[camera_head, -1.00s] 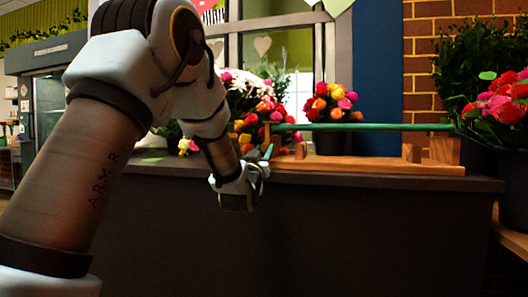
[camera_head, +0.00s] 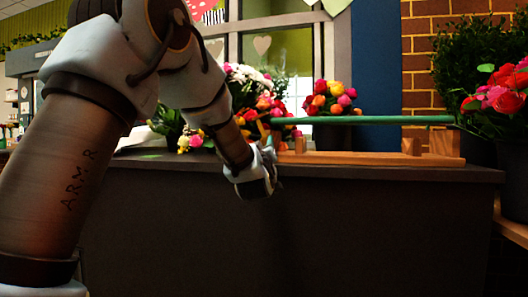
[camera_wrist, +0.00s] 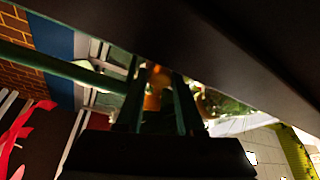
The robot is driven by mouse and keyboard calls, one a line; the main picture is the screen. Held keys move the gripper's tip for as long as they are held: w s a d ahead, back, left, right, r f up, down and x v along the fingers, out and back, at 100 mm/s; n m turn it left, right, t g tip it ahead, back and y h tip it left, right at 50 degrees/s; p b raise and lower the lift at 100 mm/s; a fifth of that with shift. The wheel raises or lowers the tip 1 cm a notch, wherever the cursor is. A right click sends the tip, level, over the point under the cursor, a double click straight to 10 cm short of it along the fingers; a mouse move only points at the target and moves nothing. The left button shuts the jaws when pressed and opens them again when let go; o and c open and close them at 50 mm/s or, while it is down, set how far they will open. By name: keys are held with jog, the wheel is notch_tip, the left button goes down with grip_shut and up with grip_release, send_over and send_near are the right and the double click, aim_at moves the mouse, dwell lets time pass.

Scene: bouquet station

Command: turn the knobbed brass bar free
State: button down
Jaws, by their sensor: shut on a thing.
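A long bar (camera_head: 370,120), green-teal rather than brass in this light, lies level above a wooden stand (camera_head: 370,158) on the dark counter. Its right end meets a wooden block; its left end is near my gripper (camera_head: 268,143). It also crosses the left of the wrist view (camera_wrist: 70,72). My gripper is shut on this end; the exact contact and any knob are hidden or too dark.
Bouquets (camera_head: 332,98) stand behind the stand, and more flowers (camera_head: 245,90) are close behind my arm. A dark pot of red and pink flowers (camera_head: 502,92) stands at the right. The counter front (camera_head: 350,225) is a wall below my gripper.

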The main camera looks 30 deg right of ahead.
jog(key=n+y+b, duration=0.1)
jog(key=n+y, duration=0.1)
jog(key=n, duration=0.2)
jog(key=n+y, duration=0.1)
jog(key=n, duration=0.3)
jog(key=shift+s+d+r+y+b, duration=0.1)
jog(key=shift+r+y+b, duration=0.05)
jog(key=shift+y+b, duration=0.25)
jog(key=n+y, duration=0.1)
jog(key=n, duration=0.3)
jog(key=shift+r, duration=0.1)
jog(key=shift+n+g+y+p, duration=0.35)
jog(key=shift+n+g+y, duration=0.25)
jog(key=shift+n, duration=0.9)
jog(key=c, duration=0.5)
grip_release()
jog(key=shift+c, duration=0.2)
jog(key=v, duration=1)
jog(key=shift+s+a+p, duration=0.2)
jog(key=shift+s+p, duration=0.2)
jog(key=shift+p, duration=0.05)
